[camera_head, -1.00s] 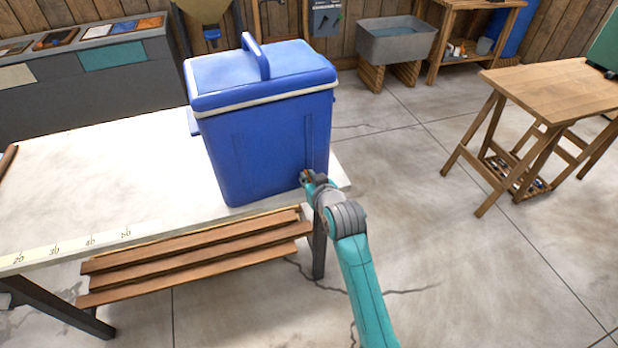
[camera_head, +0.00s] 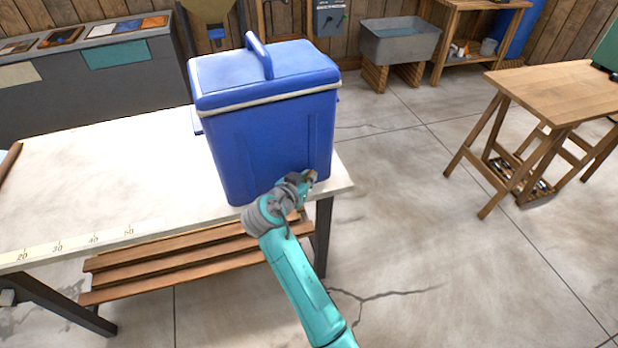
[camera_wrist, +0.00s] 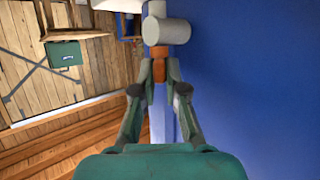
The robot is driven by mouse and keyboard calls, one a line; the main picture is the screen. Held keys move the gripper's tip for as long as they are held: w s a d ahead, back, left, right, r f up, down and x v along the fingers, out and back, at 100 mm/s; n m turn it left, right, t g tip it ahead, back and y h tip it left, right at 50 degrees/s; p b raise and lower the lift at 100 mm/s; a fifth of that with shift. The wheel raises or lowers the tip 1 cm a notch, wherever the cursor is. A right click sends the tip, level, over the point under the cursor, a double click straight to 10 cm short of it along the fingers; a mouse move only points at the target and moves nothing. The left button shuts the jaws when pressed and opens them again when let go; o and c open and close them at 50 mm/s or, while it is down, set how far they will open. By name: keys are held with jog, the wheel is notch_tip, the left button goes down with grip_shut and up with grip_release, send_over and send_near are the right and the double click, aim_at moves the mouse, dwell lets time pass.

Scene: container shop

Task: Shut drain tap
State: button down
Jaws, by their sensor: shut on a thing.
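The blue cooler (camera_head: 265,145) stands upright on the table's right end, its lid closed. The drain tap is low on the cooler's near side. In the wrist view its pale grey body (camera_wrist: 167,31) is beside the blue wall, with an orange-brown lever (camera_wrist: 159,70) pointing toward me. My gripper (camera_wrist: 160,83) is shut on this lever, one finger on each side. In the head view my gripper (camera_head: 307,182) is at the cooler's lower right corner, and the wrist hides most of the tap.
The white table (camera_head: 110,175) is mostly clear left of the cooler, with a ruler strip (camera_head: 75,246) along its front edge. A slatted wooden shelf (camera_head: 180,267) is below. A wooden trestle table (camera_head: 560,90) stands right, with open floor between.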

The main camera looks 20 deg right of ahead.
jog(key=shift+w+a+f+m+g+h, duration=0.1)
jog(key=shift+w+m+g+h, duration=0.1)
jog(key=shift+m+g+h, duration=1.15)
jog(key=shift+w+a+m+g+h, duration=0.15)
jog(key=shift+m+g+h, duration=0.4)
jog(key=shift+m+g, duration=1.55)
jog(key=shift+g, duration=0.25)
jog(key=c, duration=1.2)
grip_release()
jog(key=shift+d, duration=0.1)
jog(key=v, duration=1.2)
jog(key=shift+f, duration=0.1)
